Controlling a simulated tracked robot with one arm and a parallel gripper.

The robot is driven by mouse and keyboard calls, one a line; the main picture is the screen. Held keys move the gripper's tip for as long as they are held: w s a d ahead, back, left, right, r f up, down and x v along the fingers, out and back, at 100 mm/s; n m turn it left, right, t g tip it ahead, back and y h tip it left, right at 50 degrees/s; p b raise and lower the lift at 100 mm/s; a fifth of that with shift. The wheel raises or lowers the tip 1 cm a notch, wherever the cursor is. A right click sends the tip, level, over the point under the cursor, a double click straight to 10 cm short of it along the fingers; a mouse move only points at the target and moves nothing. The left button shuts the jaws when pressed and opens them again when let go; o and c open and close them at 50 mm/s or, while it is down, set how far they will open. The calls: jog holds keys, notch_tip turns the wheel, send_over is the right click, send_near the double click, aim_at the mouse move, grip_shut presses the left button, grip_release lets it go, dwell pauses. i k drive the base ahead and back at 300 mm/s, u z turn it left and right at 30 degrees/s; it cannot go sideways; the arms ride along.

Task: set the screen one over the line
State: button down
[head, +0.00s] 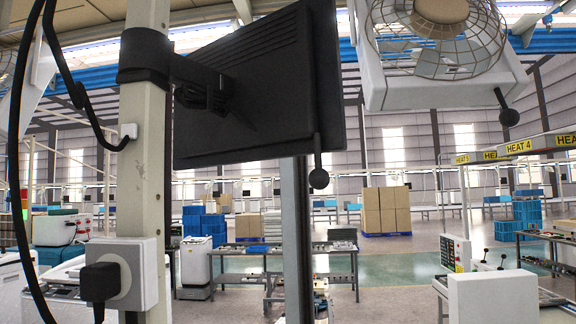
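A black screen (262,85) seen from behind hangs from a dark bracket (200,82) clamped to a pale upright post (145,190). It is tilted, and its display face is hidden. A short black lever with a ball end (319,178) hangs at its lower right edge. I cannot tell which thing is meant by the line; yellow signs (518,147) reading HEAT hang on a rail at the right. My gripper is not in view, and nothing is seen touching the screen.
A grey socket box (120,275) with a black plug and cables is on the post. A caged fan-like unit (440,60) hangs at upper right with a similar ball lever (509,117). Benches (270,250), cartons (386,210) and blue crates (205,222) stand behind. Open floor (400,270) lies at centre right.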

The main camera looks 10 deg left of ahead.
aim_at(270, 88)
jog(key=z, duration=0.05)
jog(key=i, duration=0.85)
jog(key=z, duration=0.35)
